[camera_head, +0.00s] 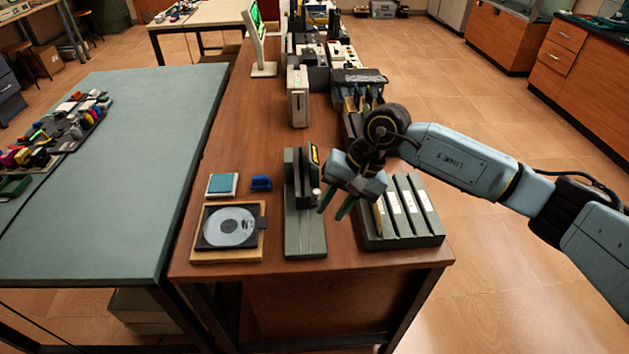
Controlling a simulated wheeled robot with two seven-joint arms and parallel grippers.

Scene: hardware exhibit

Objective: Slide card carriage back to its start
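A dark green card device (305,235) stands near the front of the brown table, its long flat base running front to back. A dark upright card carriage (301,175) is on its far half, with a yellow-marked part at its upper right. A small pale knob (316,192) sticks out on the carriage's right side. My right gripper (335,208) points down just right of the knob. Its two greenish fingers are apart with nothing seen between them; whether one touches the knob I cannot tell. My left gripper is not in view.
A green slotted rack (425,236) with upright cards stands close on the right, partly behind my gripper. A wooden tray (199,254) with a disc, a teal pad (222,184) and a blue item (261,183) lie left. Several machines fill the table's far end.

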